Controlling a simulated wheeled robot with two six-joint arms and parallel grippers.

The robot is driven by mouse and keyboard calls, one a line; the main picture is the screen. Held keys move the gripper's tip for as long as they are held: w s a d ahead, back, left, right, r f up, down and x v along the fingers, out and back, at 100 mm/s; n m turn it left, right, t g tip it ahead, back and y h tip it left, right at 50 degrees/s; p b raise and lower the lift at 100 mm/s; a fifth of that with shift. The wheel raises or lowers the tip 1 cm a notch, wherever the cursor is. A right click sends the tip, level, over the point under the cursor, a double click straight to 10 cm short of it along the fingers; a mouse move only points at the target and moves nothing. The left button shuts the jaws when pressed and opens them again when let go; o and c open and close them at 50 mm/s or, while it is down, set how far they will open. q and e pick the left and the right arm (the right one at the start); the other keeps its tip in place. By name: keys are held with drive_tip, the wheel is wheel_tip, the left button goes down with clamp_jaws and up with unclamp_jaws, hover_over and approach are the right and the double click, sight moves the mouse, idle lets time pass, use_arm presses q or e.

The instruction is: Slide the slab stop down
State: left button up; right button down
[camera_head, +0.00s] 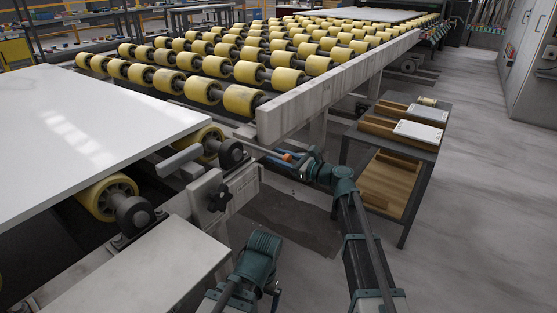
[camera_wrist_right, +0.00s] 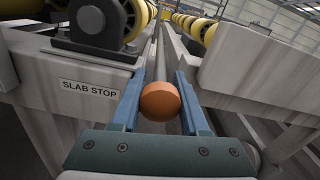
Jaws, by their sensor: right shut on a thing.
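The slab stop's grey rod (camera_wrist_right: 161,62) runs away from me in the right wrist view, with a round orange knob (camera_wrist_right: 160,101) at its near end. A SLAB STOP label (camera_wrist_right: 89,88) is on the grey frame left of it. My right gripper (camera_wrist_right: 160,103) has its blue fingers on both sides of the knob and is shut on it. In the head view the orange knob (camera_head: 287,157) shows small between the fingers, beside the roller frame. A white slab (camera_head: 95,125) lies on the rollers at left. My left gripper is not visible.
A grey beam (camera_head: 330,88) borders the yellow rollers (camera_head: 203,90) behind the right gripper. A black star knob (camera_head: 220,198) is on the near frame. A dark side table (camera_head: 425,147) with wooden trays stands to the right. Floor at far right is open.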

drive_tip(key=shift+f, duration=0.4)
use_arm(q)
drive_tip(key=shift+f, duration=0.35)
use_arm(e)
drive_tip(key=shift+s+r, duration=0.1)
drive_tip(key=shift+c, duration=2)
unclamp_jaws()
drive_tip(key=v, duration=1.3)
drive_tip(key=shift+s+d, duration=0.2)
drive_tip(key=shift+d, duration=0.15)
drive_tip(key=x, duration=1.4)
drive_tip(key=shift+s+d, duration=0.1)
drive_tip(key=shift+d, duration=0.05)
